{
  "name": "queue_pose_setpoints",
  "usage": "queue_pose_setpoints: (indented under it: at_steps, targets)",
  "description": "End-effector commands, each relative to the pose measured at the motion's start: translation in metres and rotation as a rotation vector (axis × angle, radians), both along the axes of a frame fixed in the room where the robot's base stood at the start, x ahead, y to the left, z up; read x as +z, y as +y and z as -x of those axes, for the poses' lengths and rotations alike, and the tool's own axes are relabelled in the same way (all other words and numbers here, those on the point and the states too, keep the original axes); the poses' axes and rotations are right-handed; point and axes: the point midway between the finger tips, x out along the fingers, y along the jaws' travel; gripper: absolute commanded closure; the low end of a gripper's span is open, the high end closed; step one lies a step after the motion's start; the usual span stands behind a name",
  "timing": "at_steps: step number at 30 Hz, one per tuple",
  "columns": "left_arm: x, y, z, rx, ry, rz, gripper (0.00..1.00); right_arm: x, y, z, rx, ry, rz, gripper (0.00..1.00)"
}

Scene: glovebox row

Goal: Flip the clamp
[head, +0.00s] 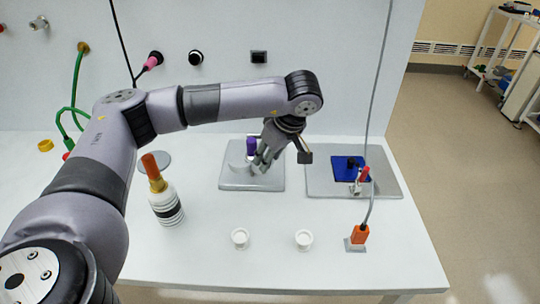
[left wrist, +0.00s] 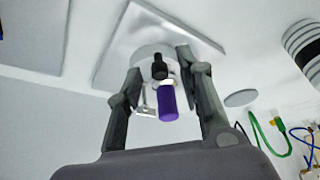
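A clamp with a purple handle (head: 251,147) stands on a grey plate (head: 236,182) in the middle of the bench. My left gripper (head: 262,165) is over this plate, beside the handle and partly covering the clamp. In the left wrist view the open fingers stand on either side of the purple handle (left wrist: 168,102), with gaps visible; contact does not show. A black tip (left wrist: 160,67) and a pale round part lie beyond the handle. A second clamp with a red handle (head: 364,173) stands on the right plate (head: 385,184). My right gripper is not in view.
A white bottle with black bands (head: 166,206) stands left on the bench. Two small white cups (head: 240,238) (head: 304,239) and an orange device with a cable (head: 359,234) are near the front edge. Green hoses (head: 75,85) hang at the back left wall.

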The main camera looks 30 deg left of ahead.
Motion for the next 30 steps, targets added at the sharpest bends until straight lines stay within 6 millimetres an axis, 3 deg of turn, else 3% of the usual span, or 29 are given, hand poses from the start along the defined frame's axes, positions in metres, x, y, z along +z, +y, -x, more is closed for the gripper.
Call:
queue_pose_setpoints:
  at_steps: [15, 30]
  targets:
    - [0.0006, -0.0002, 0.0000, 0.000, 0.000, 0.000, 1.00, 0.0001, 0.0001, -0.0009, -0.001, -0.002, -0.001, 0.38]
    - [0.0004, -0.0003, -0.0027, 0.040, 0.000, 0.001, 1.00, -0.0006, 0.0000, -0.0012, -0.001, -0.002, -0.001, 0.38]
